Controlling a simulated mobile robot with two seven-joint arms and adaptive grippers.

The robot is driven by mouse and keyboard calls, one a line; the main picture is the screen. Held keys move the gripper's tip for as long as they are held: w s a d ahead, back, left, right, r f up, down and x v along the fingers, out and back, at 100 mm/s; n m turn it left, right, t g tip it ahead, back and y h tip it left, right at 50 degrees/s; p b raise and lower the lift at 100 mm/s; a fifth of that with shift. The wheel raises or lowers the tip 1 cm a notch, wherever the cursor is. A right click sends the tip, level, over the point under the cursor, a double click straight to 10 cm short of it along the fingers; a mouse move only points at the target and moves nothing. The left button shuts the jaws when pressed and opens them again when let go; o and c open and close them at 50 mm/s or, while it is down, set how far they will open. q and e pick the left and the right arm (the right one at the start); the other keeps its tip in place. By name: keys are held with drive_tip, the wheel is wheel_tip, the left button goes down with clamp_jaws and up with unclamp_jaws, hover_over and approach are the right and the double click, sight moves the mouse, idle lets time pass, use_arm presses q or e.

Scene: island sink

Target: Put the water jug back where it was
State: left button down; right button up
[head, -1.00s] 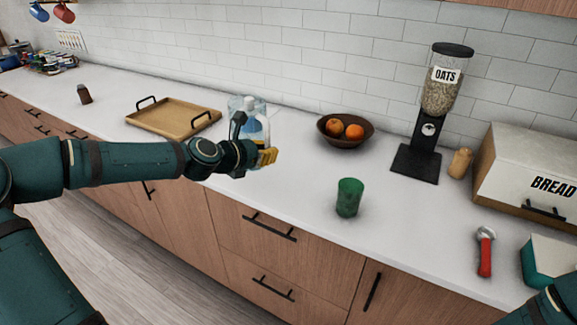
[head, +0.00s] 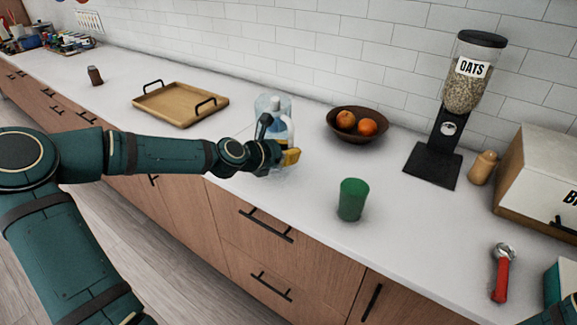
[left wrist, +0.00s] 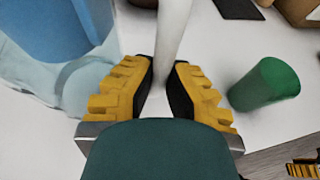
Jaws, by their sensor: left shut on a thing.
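The water jug (head: 275,105) is clear with blue water and a white handle. It is upright over the counter, between the wooden tray and the fruit bowl. My left gripper (head: 288,157) is shut on its handle from the front. In the left wrist view the white handle (left wrist: 173,25) passes between the yellow fingers (left wrist: 166,85), with the jug's blue body (left wrist: 60,25) at upper left. My arm hides part of the jug, and I cannot tell whether its base touches the counter. A yellow finger piece, apparently of my right gripper (left wrist: 303,169), shows at the wrist view's corner.
A green cup (head: 353,200) stands on the counter right of the jug. The fruit bowl (head: 342,130) is behind it, and the wooden tray (head: 180,103) is to the left. An oats dispenser (head: 433,166) stands farther right. Counter between tray and jug is clear.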

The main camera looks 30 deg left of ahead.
use_arm(q)
drive_tip(key=shift+f+b, duration=0.7)
drive_tip(key=shift+f, duration=1.2)
drive_tip(key=shift+r, duration=0.1)
drive_tip(key=c, duration=1.1)
unclamp_jaws()
drive_tip(key=shift+f, duration=0.2)
drive_tip(key=shift+c, duration=0.2)
